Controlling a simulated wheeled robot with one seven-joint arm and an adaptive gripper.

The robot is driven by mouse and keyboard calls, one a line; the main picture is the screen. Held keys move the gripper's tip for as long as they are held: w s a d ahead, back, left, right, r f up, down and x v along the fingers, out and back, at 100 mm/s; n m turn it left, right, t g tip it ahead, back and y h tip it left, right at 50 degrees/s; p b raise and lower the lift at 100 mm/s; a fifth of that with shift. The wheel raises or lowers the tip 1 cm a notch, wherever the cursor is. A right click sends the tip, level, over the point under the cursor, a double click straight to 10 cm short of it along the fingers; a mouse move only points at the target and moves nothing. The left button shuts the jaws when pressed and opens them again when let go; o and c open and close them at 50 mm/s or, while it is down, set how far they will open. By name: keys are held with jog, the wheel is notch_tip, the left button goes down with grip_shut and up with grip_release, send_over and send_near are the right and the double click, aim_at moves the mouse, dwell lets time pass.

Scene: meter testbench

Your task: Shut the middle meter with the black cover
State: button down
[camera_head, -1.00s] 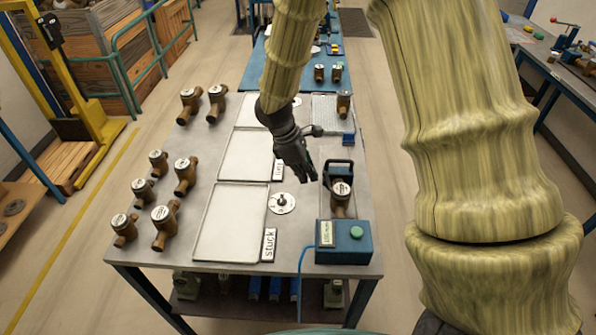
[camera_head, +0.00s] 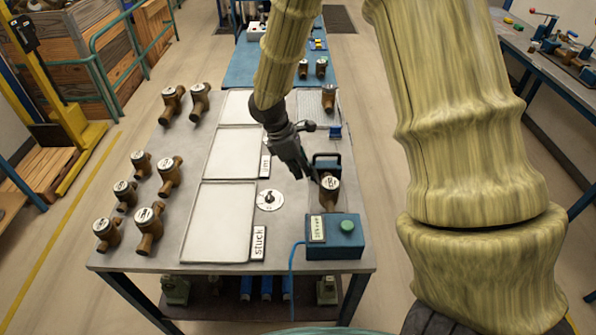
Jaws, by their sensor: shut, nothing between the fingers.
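My gripper (camera_head: 308,177) is dark and shut, with nothing visible in it. It points down over the right part of the grey table. Its tips are just left of a brass meter (camera_head: 329,189) with a pale round dial; I cannot tell whether they touch. This meter stands between a black, handle-like frame (camera_head: 327,158) behind it and a blue box in front. Several other brass meters with pale dials stand along the left side, one of them near the middle of that group (camera_head: 169,174). I cannot make out a black cover on any meter.
The blue box (camera_head: 336,238) has a green button and a cable. Flat white trays (camera_head: 216,222) lie mid-table, one beside a "stuck" label (camera_head: 258,243). A round pale disc (camera_head: 269,200) lies near my gripper. Another meter (camera_head: 330,97) stands at the back right.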

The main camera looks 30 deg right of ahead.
aim_at(314, 170)
jog(key=shift+s+d+r+p, duration=0.25)
jog(key=shift+s+d+p, duration=0.15)
jog(key=shift+s+d, duration=0.1)
jog(key=shift+s+d+r+p, duration=0.25)
jog(key=shift+s+d+p, duration=0.1)
jog(key=shift+s+d, duration=0.1)
jog(key=shift+d+f, duration=0.25)
jog(key=shift+d, duration=0.1)
jog(key=shift+s, duration=0.1)
jog(key=shift+r+p, duration=3.2)
jog(key=shift+r, duration=0.35)
